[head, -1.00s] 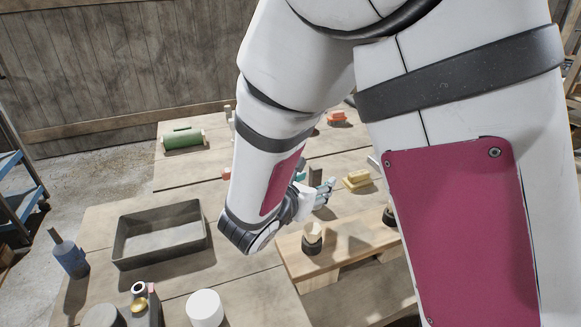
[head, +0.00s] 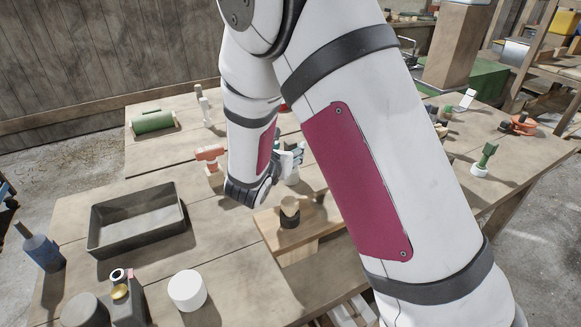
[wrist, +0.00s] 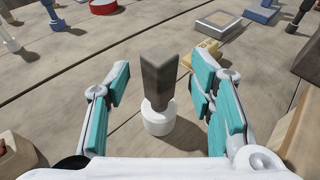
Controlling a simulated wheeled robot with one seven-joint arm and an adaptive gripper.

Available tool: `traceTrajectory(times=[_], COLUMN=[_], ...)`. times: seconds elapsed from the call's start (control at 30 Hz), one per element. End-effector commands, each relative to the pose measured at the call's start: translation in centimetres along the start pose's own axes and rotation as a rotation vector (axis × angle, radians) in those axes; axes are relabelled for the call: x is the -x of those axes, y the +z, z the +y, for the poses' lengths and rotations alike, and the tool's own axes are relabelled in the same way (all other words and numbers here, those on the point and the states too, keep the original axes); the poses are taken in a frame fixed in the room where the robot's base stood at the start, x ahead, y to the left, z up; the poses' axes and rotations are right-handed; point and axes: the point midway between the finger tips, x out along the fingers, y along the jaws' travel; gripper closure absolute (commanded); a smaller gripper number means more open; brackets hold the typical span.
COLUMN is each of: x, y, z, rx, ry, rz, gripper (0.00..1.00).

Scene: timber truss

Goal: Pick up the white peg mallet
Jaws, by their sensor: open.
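The white peg mallet (wrist: 158,120) stands upright on its white round head in the wrist view, with its grey-brown square handle pointing up. My gripper (wrist: 161,90) is open, with one teal-padded finger on each side of the handle and clear gaps between. The handle is not touched by either finger. In the head view my gripper (head: 291,158) is small and partly hidden by my arm; I cannot make out the mallet there.
A wooden block stand (head: 272,232) holds a dark-ringed peg near my gripper. A red mallet (head: 210,154) stands left of my forearm. A grey tray (head: 104,245), a white cylinder (head: 187,290) and a blue bottle (head: 42,252) are at the left. A yellow block (wrist: 205,52) lies behind the mallet.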

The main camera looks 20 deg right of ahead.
Motion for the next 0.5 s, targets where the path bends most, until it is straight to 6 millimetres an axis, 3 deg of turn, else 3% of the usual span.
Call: traceTrajectory(times=[0.2,0.5], x=[-2.8,-3.2], y=[0.0,0.0], z=[0.0,0.1], rx=[-0.001,-0.001], ry=[-0.002,-0.001], rz=[0.0,-0.001], gripper=[0.51,0.51])
